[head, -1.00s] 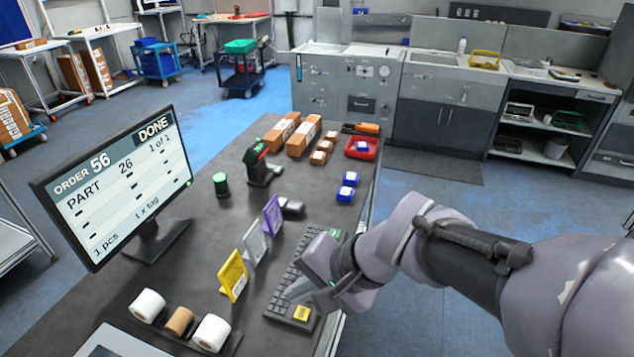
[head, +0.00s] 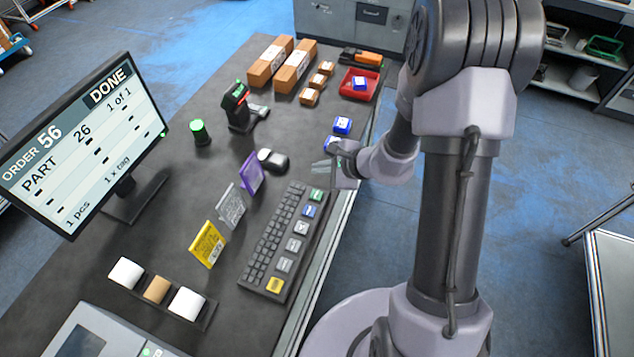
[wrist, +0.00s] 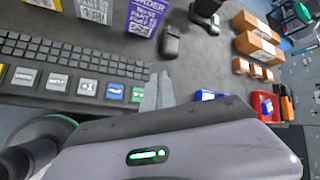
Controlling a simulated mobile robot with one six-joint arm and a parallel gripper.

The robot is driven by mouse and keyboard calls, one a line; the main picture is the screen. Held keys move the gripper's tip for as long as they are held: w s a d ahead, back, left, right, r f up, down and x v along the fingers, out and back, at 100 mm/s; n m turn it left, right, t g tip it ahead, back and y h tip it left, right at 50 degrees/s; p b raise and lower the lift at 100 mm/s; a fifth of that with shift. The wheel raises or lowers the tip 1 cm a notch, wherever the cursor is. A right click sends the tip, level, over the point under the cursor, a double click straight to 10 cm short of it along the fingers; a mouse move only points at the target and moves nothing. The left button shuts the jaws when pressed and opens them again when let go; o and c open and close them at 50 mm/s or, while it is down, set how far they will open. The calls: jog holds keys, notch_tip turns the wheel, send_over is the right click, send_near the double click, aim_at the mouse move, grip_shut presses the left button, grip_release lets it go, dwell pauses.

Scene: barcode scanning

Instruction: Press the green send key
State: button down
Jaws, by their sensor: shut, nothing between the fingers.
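The green send key (head: 317,195) is at the far end of the keyboard's (head: 270,240) right-hand column of large keys. In the wrist view the green key (wrist: 137,95) is just left of my fingertips. My gripper (head: 322,168) is shut and empty beyond the keyboard's far end, close to the green key but apart from it in the picture. In the wrist view my gripper (wrist: 158,90) points toward the bench; its height above the top is hard to tell. The monitor (head: 85,145) reads ORDER 56, PART 26, 1 of 1, DONE.
A mouse (head: 273,160) and purple (head: 251,172), grey (head: 231,205) and yellow (head: 208,243) card stands are left of the keyboard. Blue boxes (head: 342,125) are beyond my gripper. A scanner (head: 238,107), red tray (head: 352,90) and cartons (head: 294,67) stand farther back.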

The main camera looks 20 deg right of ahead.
aim_at(319, 196)
jog(key=shift+s+a, duration=0.15)
notch_tip(319, 196, down, 9)
jog(key=b, duration=0.6)
jog(key=shift+r, duration=0.2)
jog(key=shift+f+b, duration=0.2)
jog(key=shift+b, duration=0.2)
dwell(1.4)
jog(key=shift+f+b, duration=0.35)
jog(key=shift+b, duration=0.2)
jog(key=shift+f+b, duration=0.35)
jog(key=shift+b, duration=0.2)
dwell(0.5)
dwell(0.3)
jog(key=shift+r+p, duration=0.4)
jog(key=shift+r, duration=0.45)
